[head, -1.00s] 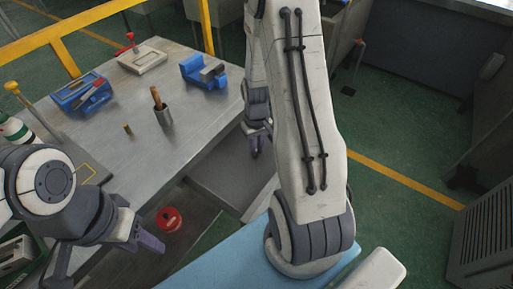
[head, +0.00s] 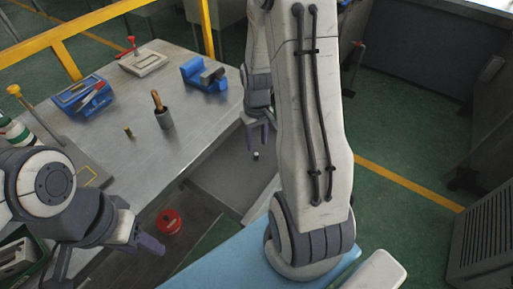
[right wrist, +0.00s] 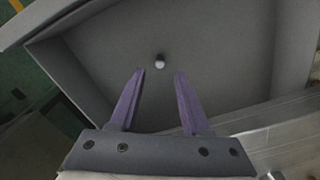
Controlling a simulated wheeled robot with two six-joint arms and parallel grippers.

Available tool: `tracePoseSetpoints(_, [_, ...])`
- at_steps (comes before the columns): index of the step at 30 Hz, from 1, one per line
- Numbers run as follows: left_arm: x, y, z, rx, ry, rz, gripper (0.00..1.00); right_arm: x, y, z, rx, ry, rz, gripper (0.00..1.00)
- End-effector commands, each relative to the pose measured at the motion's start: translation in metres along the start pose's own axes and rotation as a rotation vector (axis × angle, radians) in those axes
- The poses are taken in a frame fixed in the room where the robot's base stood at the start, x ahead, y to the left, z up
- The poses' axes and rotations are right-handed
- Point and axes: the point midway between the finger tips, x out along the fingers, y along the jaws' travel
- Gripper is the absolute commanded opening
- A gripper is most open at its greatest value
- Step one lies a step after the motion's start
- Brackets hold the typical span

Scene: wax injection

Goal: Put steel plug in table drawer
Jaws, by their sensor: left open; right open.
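The steel plug (right wrist: 160,61) is a small, bright, rounded piece lying in the open table drawer (right wrist: 95,72). It also shows in the head view (head: 256,156) on the floor of the drawer (head: 222,190). My right gripper (right wrist: 159,72) is open and empty above the drawer, with the plug just beyond and between its fingertips in the right wrist view. In the head view the right gripper (head: 257,145) hangs over the drawer's far part. My left gripper (head: 150,246) is open and empty at the lower left, apart from the drawer.
My right arm hides part of the room.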

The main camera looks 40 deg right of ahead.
Motion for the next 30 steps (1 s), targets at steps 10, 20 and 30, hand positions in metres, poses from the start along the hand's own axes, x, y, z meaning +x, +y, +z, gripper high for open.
tracePoseSetpoints(10, [-0.007,0.001,0.000,0.000,0.000,0.000,0.50,-0.062,0.000,-0.001,0.000,0.002,0.001,0.47])
tracePoseSetpoints(20, [-0.007,0.001,0.000,0.000,0.000,0.000,0.50,-0.073,-0.012,0.000,-0.024,0.003,-0.001,0.47])
tracePoseSetpoints(30, [-0.007,0.001,0.000,0.000,0.000,0.000,0.50,-0.125,-0.178,0.076,-0.420,0.031,-0.038,0.47])
